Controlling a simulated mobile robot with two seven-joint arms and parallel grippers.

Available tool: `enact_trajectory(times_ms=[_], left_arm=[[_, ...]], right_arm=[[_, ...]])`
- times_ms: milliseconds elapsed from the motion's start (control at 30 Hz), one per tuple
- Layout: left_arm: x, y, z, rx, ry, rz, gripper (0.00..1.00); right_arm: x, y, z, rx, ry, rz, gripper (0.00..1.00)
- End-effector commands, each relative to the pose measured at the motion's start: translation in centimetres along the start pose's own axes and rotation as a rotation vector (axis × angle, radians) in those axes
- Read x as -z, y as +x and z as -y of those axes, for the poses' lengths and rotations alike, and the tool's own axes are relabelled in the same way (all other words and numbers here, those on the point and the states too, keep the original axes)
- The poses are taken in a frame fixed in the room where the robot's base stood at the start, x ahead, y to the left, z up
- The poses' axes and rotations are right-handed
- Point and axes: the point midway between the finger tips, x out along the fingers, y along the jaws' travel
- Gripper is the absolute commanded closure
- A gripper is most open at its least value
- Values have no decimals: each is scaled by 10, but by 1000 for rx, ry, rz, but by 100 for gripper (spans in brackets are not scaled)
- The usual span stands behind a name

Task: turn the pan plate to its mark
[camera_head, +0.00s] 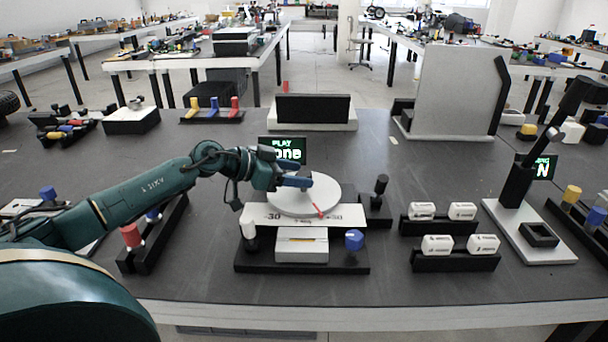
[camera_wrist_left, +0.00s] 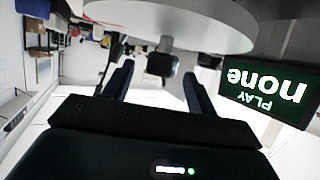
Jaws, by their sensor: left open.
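The pan plate (camera_head: 322,192) is a round light-grey disc on a stand. A red pointer (camera_head: 319,210) on its front edge lies toward the right part of a white scale (camera_head: 262,216) marked -30 and +30. My left gripper (camera_head: 304,182) is over the plate, coming in from the left, and hides part of it. In the left wrist view, which looks upside down, the plate (camera_wrist_left: 185,20) fills the top. A small grey post with a dark end (camera_wrist_left: 160,65) shows between my open fingers (camera_wrist_left: 157,88). I cannot tell whether they touch it. My right gripper is not in view.
A small screen (camera_head: 283,150) reading "PLAY none" stands just behind the plate. A blue knob (camera_head: 354,239) and white knob (camera_head: 249,230) flank the front base. A black lever (camera_head: 380,186) stands to the right. Racks of white blocks (camera_head: 437,244) sit farther right.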

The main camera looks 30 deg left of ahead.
Motion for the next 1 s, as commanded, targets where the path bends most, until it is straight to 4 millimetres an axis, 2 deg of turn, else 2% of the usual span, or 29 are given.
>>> enact_trajectory(times_ms=[100, 200, 533, 1000], left_arm=[[0, 16, 0, 0, -3, -3, 43], [0, 22, 0, -1, -1, -2, 43], [0, 26, 0, 0, 0, 1, 43], [0, 25, 0, 0, 0, 0, 80]], right_arm=[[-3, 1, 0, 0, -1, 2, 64], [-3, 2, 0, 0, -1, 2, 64], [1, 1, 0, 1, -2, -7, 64], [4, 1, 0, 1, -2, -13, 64]])
